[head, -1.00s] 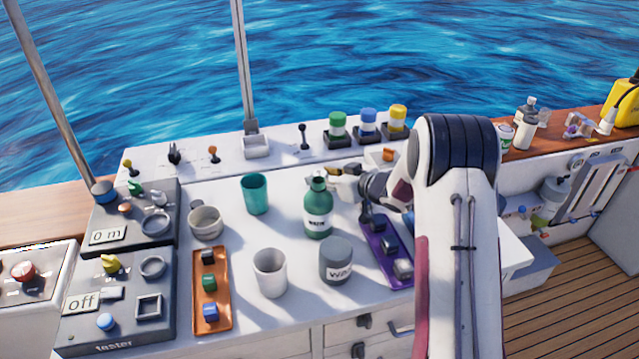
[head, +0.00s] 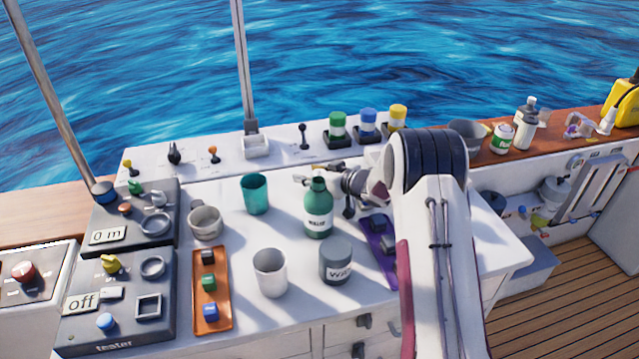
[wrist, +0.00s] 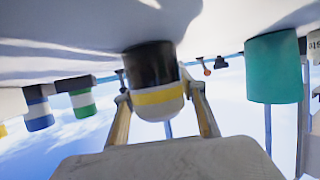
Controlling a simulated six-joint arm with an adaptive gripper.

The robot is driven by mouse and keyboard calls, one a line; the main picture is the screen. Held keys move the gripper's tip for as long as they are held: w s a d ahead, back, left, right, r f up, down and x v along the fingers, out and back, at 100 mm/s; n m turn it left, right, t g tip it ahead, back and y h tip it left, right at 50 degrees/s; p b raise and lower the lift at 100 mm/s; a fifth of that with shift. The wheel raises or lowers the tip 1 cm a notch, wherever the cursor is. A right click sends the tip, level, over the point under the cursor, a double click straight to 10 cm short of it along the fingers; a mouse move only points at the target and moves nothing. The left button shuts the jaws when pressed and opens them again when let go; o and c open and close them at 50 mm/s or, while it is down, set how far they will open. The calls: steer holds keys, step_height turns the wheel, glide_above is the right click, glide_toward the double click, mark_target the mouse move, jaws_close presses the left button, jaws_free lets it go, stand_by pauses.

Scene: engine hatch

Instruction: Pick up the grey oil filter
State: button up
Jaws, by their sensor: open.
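In the wrist view, which is upside down, a cylinder with a black part, a yellow band and a pale grey end (wrist: 157,92) stands between my fingers; it looks like the grey oil filter. My gripper (wrist: 163,112) is open, with one tan finger on each side of it. I cannot tell whether the fingers touch it. In the head view my gripper (head: 316,175) is low over the white top, just behind the green bottle (head: 318,212). There the bottle and my gripper hide most or all of the cylinder.
A teal cup (head: 255,194) stands left of my gripper. A grey jar (head: 336,262), a white cup (head: 270,273) and a purple tray (head: 376,256) are in front. Green (head: 337,125), blue (head: 368,122) and yellow-topped (head: 397,118) canisters stand in sockets behind.

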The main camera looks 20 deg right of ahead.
jaws_close()
steer(key=shift+r, duration=0.15)
stand_by(0.4)
step_height(320, 180, up, 10)
stand_by(0.7)
stand_by(0.4)
